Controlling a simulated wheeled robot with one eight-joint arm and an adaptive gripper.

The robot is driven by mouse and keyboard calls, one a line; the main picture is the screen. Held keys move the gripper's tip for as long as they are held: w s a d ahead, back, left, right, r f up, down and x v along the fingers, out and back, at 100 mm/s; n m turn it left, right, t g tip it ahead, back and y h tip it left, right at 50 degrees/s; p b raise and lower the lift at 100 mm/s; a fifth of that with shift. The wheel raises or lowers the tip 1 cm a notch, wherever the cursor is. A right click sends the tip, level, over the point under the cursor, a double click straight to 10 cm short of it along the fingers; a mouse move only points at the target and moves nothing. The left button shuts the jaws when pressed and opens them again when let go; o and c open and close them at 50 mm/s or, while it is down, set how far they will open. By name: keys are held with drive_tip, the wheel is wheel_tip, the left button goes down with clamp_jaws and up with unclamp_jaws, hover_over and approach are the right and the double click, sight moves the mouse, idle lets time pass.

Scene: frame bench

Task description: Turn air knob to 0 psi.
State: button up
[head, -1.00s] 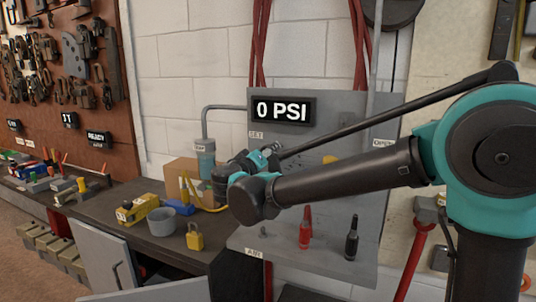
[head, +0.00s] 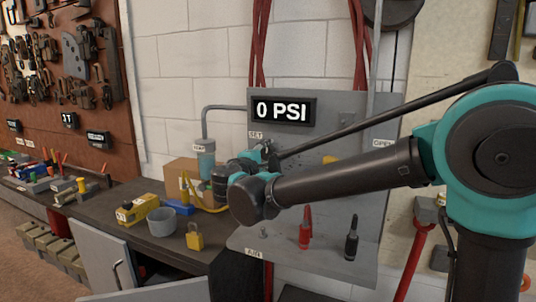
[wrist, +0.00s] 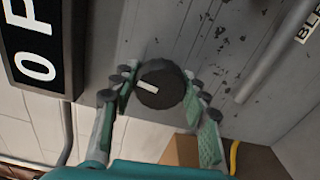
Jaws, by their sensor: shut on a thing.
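The air knob (wrist: 162,96) is round and dark with a white pointer mark, on the grey panel (wrist: 220,60) in the wrist view. My gripper (wrist: 160,88) is shut on it, with a green-padded finger on either side. The pointer mark lies at a slant in that view. The display (head: 282,111) on the panel reads "0 PSI", and part of it shows sideways in the wrist view (wrist: 35,50). In the head view the knob is hidden behind my arm and wrist.
A red tool (head: 305,228) and a black tool (head: 351,238) stand on the panel's lower shelf. A yellow padlock (head: 195,238), a grey bowl (head: 161,221) and a cardboard box (head: 180,172) are on the bench to the left. Red hoses (head: 258,45) hang above the panel.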

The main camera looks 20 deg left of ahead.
drive_tip(key=shift+n, duration=0.9)
drive_tip(key=o, duration=1.2)
drive_tip(key=shift+c, duration=0.2)
drive_tip(key=s+a, duration=0.1)
drive_tip(key=s, duration=1.1)
